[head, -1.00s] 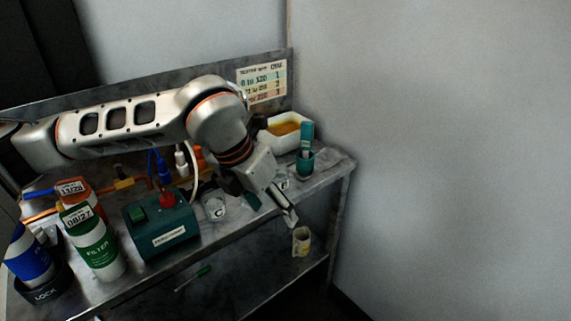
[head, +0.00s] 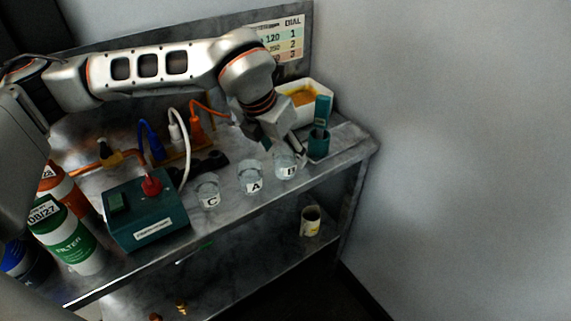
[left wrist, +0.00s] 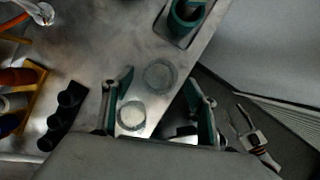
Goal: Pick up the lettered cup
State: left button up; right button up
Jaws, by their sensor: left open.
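Three clear cups with white letter labels stand in a row on the upper shelf in the head view: cup C (head: 208,192), cup A (head: 251,178) and cup B (head: 285,168). My left gripper (head: 291,147) is open and empty, pointing down at cup B and partly covering its far rim. In the left wrist view two round cup tops, likely B (left wrist: 160,75) and A (left wrist: 132,116), show in the gap between the spread fingers. Contact with either cup cannot be told. Cup C is not visible there. My right gripper is out of view.
A teal pot (head: 318,146) stands close right of cup B, with a white tray (head: 318,105) behind it. A teal box (head: 146,218) is left of cup C. Cables and sockets lie behind. A cream mug (head: 310,221) stands on the lower shelf.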

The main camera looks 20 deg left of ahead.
aim_at(285, 156)
pick_arm(q)
jog(key=x, duration=0.3)
jog(key=shift+f, duration=0.1)
jog(key=c, duration=1.3)
